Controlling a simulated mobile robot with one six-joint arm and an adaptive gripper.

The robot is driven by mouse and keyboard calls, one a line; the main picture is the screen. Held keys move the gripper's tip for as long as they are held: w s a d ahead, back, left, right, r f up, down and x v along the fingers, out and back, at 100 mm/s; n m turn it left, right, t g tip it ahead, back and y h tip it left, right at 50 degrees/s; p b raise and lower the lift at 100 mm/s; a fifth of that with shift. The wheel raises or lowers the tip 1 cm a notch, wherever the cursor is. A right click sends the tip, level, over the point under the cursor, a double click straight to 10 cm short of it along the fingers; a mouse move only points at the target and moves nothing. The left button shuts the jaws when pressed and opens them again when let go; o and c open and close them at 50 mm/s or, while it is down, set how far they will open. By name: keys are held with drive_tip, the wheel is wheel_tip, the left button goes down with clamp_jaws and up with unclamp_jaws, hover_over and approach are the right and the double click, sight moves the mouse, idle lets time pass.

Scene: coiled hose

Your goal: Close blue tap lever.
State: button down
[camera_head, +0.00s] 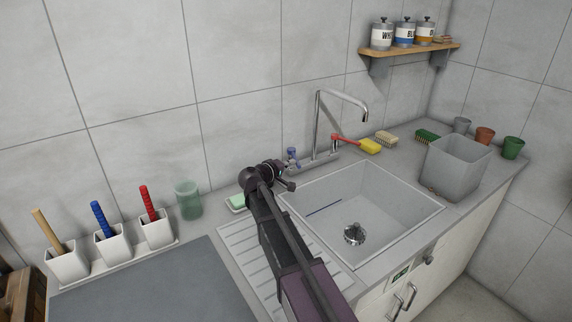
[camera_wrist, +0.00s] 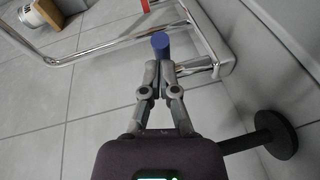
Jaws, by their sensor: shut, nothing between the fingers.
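The blue tap lever (camera_head: 292,156) stands upright at the left end of the chrome tap (camera_head: 318,126), behind the sink. In the wrist view, the rounded blue lever (camera_wrist: 161,44) shows just beyond my fingertips. My gripper (camera_wrist: 158,68) is shut with nothing between its fingers. Its tips are very close to the lever; I cannot tell whether they touch it. In the wrist view, the chrome tap body (camera_wrist: 199,62) lies to the right of the fingertips. In the head view, my arm reaches over the drainboard and hides part of the sink's left rim.
The sink (camera_head: 392,196) is to the right of my arm. A red-handled yellow brush (camera_head: 369,146) lies right of the tap, and a grey bin (camera_head: 455,168) stands farther right.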

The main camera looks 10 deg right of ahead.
drive_tip(key=shift+a, duration=0.25)
drive_tip(key=p+v, duration=0.2)
drive_tip(key=v, duration=1)
drive_tip(key=shift+s+a+r, duration=0.2)
drive_tip(key=shift+a+r, duration=0.1)
drive_tip(key=shift+r, duration=0.05)
drive_tip(key=shift+s, duration=0.1)
